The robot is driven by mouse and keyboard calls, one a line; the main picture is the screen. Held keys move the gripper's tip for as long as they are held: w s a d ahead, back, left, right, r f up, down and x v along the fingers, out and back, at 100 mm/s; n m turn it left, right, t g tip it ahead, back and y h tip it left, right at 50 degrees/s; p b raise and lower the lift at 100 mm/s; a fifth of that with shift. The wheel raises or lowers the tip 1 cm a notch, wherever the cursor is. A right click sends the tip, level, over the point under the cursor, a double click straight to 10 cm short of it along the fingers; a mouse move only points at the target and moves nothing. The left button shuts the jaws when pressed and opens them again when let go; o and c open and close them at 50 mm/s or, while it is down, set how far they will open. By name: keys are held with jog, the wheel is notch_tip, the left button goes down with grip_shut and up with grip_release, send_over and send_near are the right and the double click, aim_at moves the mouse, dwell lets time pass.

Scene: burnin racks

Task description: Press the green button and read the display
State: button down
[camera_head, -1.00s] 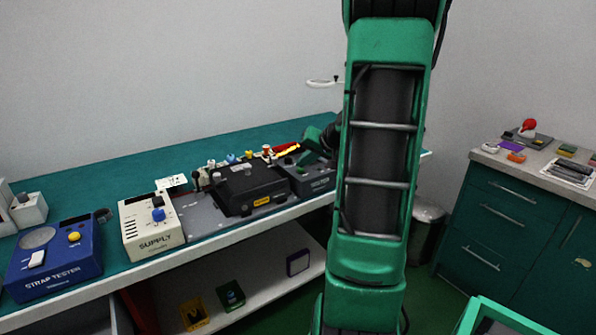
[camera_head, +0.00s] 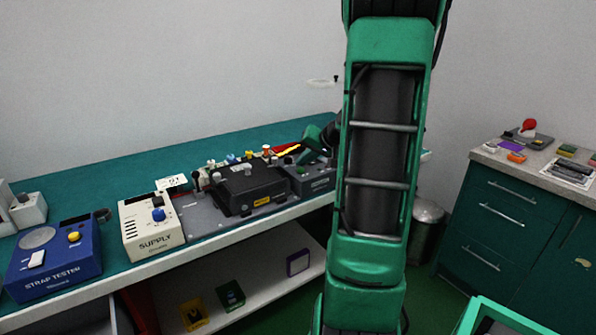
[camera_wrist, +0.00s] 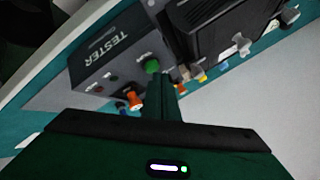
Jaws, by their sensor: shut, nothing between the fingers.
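The tester (camera_wrist: 110,65), a dark grey box marked TESTER, carries a round green button (camera_wrist: 152,66) on its panel. It also stands at the right end of the bench equipment in the head view (camera_head: 318,181), partly behind my arm. My gripper (camera_wrist: 162,78) is shut and empty. Its narrow dark green fingertips end right beside the green button in the wrist view; I cannot tell whether they touch it. In the head view the gripper (camera_head: 306,158) is over the tester's top. I cannot make out a display reading on the tester.
A black clamp-like unit (camera_head: 247,187) stands immediately left of the tester, with several coloured connectors behind it. Orange-tipped plugs (camera_wrist: 134,100) lie near my fingers. A cream SUPPLY box (camera_head: 152,228) and a blue STRAP TESTER (camera_head: 55,262) stand further left.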

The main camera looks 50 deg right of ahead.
aim_at(303, 174)
jog(key=shift+r, duration=0.45)
jog(key=shift+r, duration=0.1)
notch_tip(303, 174, up, 5)
jog(key=shift+f, duration=0.1)
dwell(0.4)
dwell(0.8)
jog(key=s+a+f+n+g, duration=0.1)
jog(key=s+a+f+g, duration=0.1)
jog(key=s+a, duration=0.35)
jog(key=s+a+f+n+g, duration=0.1)
jog(key=s+a+g, duration=0.1)
jog(key=a, duration=0.6)
jog(key=s+a+f+n+g, duration=0.1)
jog(key=s+a+f+g, duration=0.1)
jog(key=s+a, duration=0.3)
jog(key=s+a+f+n+g+y, duration=0.1)
jog(key=s+a+g, duration=0.2)
jog(key=s, duration=1)
jog(key=a, duration=0.3)
jog(key=shift+s+a+f, duration=0.15)
jog(key=shift+s+f, duration=0.15)
jog(key=shift+f, duration=0.05)
